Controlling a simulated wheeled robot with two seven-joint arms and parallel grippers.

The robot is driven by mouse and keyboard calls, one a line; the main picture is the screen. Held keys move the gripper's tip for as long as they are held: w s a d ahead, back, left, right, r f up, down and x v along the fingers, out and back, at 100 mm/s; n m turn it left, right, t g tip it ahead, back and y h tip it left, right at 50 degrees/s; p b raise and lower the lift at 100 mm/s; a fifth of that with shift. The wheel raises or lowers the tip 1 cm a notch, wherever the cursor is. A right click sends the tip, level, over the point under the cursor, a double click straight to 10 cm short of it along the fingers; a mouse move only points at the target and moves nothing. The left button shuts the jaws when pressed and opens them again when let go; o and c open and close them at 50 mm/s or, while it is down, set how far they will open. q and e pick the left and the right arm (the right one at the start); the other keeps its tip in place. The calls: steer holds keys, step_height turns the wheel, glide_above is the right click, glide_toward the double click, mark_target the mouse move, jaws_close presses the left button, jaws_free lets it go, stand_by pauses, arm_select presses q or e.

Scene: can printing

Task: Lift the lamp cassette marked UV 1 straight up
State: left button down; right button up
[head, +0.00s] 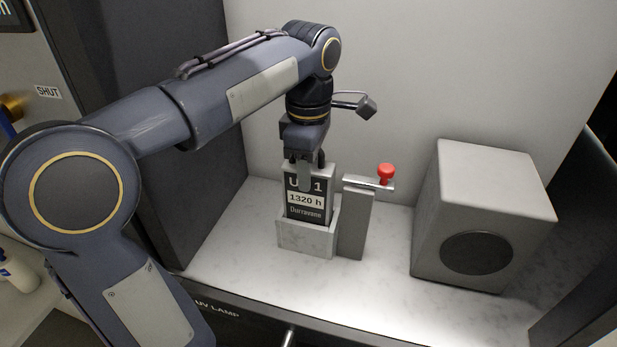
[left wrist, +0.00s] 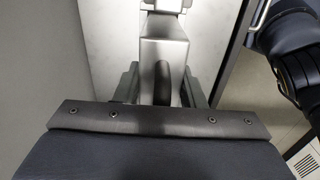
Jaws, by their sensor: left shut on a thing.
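The lamp cassette marked UV 1 (head: 309,211) is dark with a white "1320 h" label. It stands upright in a pale grey socket (head: 305,240), its lower part hidden by the socket's walls. My left gripper (head: 305,172) points down from above and is shut on the top of the cassette. In the left wrist view a grey metal part shows between the fingers (left wrist: 162,88), but no marking can be read there. My right gripper is not in view.
A grey post (head: 355,225) with a lever and red knob (head: 386,174) stands just right of the socket. A grey box with a round dark grille (head: 484,215) stands farther right. A dark cabinet wall is at left, a pale wall behind.

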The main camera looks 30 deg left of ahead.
arm_select(q)
step_height(320, 180, up, 10)
steer(key=shift+f+p, duration=0.25)
steer(key=shift+p, duration=0.15)
steer(key=shift+s+r, duration=0.1)
steer(key=shift+s, duration=0.05)
steer(key=s+d+p, duration=0.1)
steer(key=s+d, duration=0.3)
steer(key=s, duration=1.3)
steer(key=shift+s, duration=0.15)
steer(key=shift+d, duration=0.1)
